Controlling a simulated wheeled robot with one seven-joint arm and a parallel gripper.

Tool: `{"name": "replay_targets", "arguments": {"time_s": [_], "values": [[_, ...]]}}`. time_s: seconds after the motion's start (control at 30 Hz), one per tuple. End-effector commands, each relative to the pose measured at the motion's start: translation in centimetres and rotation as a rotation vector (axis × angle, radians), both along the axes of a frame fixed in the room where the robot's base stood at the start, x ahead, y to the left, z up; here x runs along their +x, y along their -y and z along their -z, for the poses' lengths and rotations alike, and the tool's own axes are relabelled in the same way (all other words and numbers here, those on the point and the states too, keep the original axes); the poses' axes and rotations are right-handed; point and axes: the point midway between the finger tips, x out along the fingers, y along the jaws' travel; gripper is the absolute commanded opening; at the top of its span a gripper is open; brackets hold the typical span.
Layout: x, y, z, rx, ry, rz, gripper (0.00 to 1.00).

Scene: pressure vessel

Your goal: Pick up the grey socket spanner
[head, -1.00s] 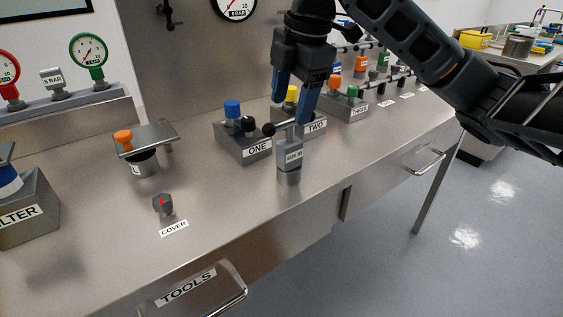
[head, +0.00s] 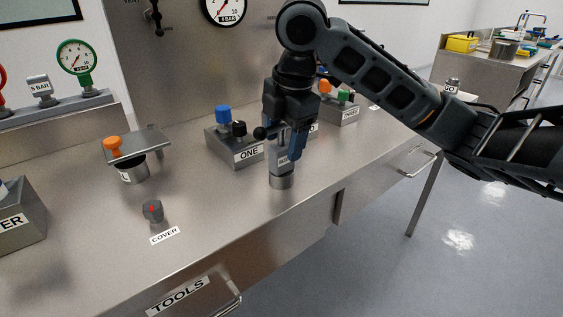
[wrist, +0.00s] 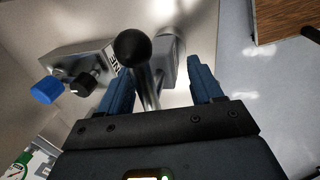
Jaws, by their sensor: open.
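The grey socket spanner (head: 281,160) stands upright on the worktop, with a label on its body and a crossbar ending in a black ball. In the wrist view, its black ball, crossbar and grey body (wrist: 168,68) appear ahead of the jaws. My gripper (head: 285,143) points down over the spanner's top, its blue fingers open on either side of the upper part. Contact cannot be told; one finger hides part of the spanner in the head view.
Block ONE (head: 235,146), with blue and black knobs, stands just left of the spanner. Block THREE (head: 341,112) is behind to the right.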

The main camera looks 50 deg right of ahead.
Motion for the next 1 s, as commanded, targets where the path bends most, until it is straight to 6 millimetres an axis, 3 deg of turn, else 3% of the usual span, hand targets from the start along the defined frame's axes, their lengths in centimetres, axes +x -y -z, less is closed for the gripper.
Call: {"name": "replay_targets", "arguments": {"time_s": [0.07,0.73,1.0], "values": [[0.01,0.0,-0.02,0.0,0.0,0.0,0.64],[0.02,-0.01,-0.02,0.0,0.0,0.0,0.0],[0.02,0.01,-0.08,0.0,0.001,0.001,0.0]]}}
